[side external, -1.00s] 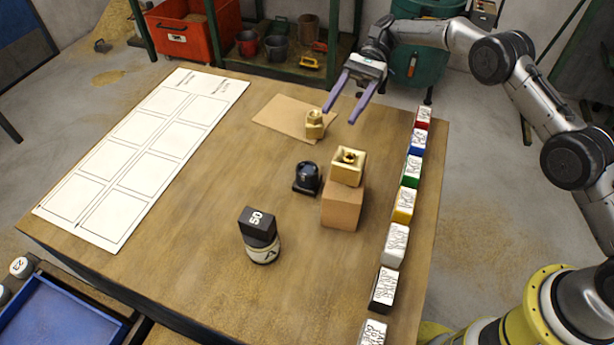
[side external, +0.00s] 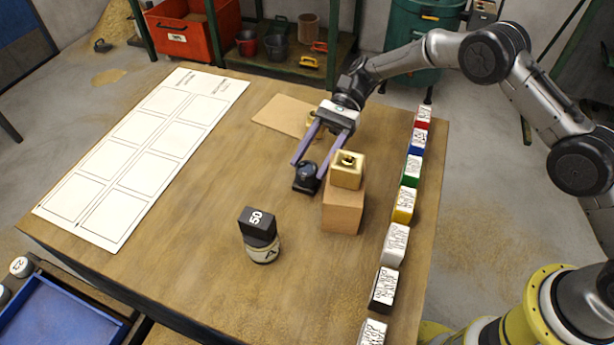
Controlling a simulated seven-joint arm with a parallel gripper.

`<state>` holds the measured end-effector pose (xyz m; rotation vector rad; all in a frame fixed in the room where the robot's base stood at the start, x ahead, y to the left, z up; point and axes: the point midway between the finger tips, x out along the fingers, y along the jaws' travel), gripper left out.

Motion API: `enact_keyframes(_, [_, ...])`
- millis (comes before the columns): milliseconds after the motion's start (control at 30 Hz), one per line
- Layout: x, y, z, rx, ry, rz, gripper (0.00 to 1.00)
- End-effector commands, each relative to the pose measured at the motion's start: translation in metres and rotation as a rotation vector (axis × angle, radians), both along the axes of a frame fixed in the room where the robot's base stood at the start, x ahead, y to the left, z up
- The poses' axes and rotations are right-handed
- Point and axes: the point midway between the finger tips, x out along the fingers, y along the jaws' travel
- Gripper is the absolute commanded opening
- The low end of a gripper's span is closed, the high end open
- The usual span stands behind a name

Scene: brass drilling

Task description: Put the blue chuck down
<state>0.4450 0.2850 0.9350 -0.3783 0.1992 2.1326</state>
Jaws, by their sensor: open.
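The blue chuck (side external: 305,184), a small, very dark blue rounded piece on a squarish base, stands upright on the wooden table, left of the cardboard block. My gripper (side external: 307,170) is open, with its two purple fingers reaching down to either side of the chuck's top. I cannot tell whether the fingers touch it. A brass fitting (side external: 311,118) on the brown card is mostly hidden behind my gripper.
A brass block (side external: 346,172) sits on a cardboard block (side external: 342,207) close to the right. A black weight marked 50 (side external: 258,224) rests on a pale round piece (side external: 264,251) in front. Labelled coloured blocks (side external: 404,205) line the right edge. A white grid sheet (side external: 150,165) lies left; table between is clear.

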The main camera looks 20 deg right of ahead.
Motion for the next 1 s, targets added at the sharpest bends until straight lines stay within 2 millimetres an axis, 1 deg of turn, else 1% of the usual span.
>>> enact_keyframes(33, [-0.0039, 0.0042, -0.0024, -0.001, 0.003, 0.003, 0.59])
enact_keyframes(100, [-0.0053, 0.0066, -0.0037, -0.002, 0.002, 0.002, 0.59])
enact_keyframes(333, [-0.0056, 0.0072, -0.0043, -0.002, 0.003, 0.001, 0.59])
enact_keyframes(400, [-0.0056, 0.0072, -0.0043, -0.002, 0.003, 0.002, 0.46])
enact_keyframes(467, [-0.0056, 0.0071, -0.0041, -0.002, 0.003, 0.001, 0.35])
enact_keyframes(600, [-0.0055, 0.0071, -0.0040, -0.002, 0.003, 0.001, 0.10])
enact_keyframes(667, [-0.0054, 0.0071, -0.0040, -0.002, 0.003, 0.001, 0.00])
enact_keyframes(1000, [-0.0047, 0.0071, -0.0019, 0.001, 0.000, 0.001, 0.00])
